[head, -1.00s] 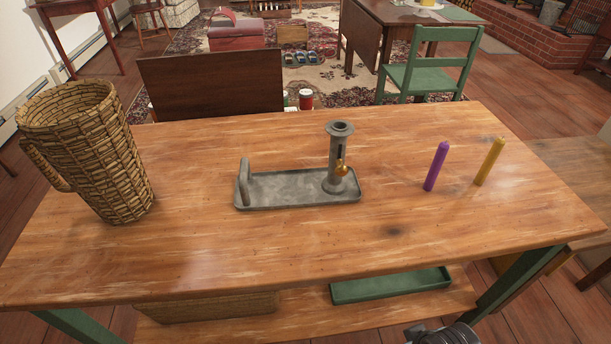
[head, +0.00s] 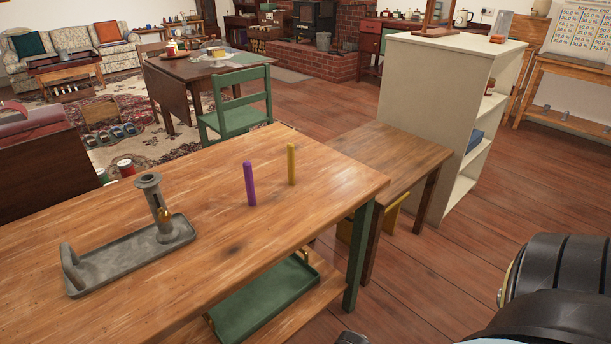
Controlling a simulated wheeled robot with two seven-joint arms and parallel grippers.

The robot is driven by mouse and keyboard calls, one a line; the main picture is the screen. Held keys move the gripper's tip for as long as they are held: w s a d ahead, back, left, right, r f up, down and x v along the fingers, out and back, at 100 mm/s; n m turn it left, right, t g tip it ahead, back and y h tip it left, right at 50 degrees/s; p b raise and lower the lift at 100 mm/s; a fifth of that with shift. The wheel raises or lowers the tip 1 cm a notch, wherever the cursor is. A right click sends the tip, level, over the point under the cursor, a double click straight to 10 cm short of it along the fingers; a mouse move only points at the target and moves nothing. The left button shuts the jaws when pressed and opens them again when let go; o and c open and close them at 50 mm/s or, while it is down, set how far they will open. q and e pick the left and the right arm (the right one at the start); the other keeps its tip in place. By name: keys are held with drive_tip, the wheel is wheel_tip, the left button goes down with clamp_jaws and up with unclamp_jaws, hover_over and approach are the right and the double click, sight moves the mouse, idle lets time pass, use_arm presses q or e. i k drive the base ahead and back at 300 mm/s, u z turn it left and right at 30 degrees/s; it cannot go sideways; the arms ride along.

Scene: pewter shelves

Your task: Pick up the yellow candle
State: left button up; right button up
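The yellow candle (head: 291,164) stands upright near the far right edge of the wooden table. A purple candle (head: 250,184) stands upright to its left, apart from it. A grey metal candle holder (head: 130,258) with a tray base, a handle and an upright tube is farther left on the table. My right arm (head: 565,290) shows as a black link at the lower right. A small dark part at the bottom edge may belong to my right gripper; its fingers cannot be made out. My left gripper is out of view.
The wooden table (head: 225,238) has bare room around both candles. A green tray (head: 265,300) sits on its lower shelf. A lower brown table (head: 390,155) and a tall cream shelf (head: 435,85) stand to the right. A green chair (head: 237,100) stands behind.

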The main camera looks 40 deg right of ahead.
sight(290, 147)
drive_tip(key=k, duration=0.15)
drive_tip(key=u, duration=2.3)
drive_tip(key=k, duration=1.4)
drive_tip(key=z, duration=1.8)
